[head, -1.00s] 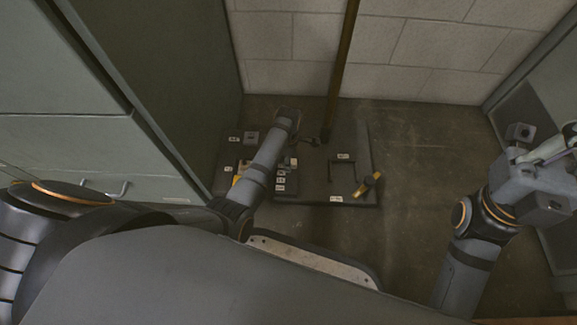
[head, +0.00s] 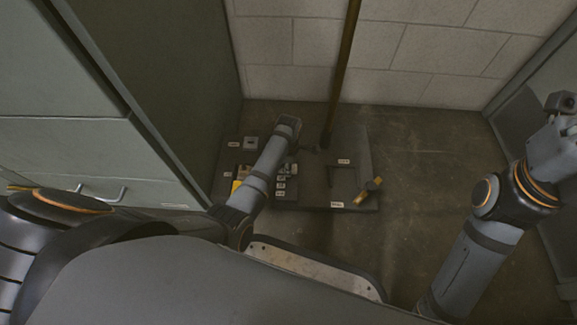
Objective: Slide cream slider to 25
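A dark control board (head: 315,199) lies on the floor near the wall. My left arm reaches over its left half.
A yellow-handled lever (head: 369,190) stands at the board's right edge. A yellow part (head: 236,186) shows left of my arm. A brown pole (head: 343,75) rises behind the board. A grey cabinet (head: 70,155) stands close on the left. Floor right of the board is clear.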

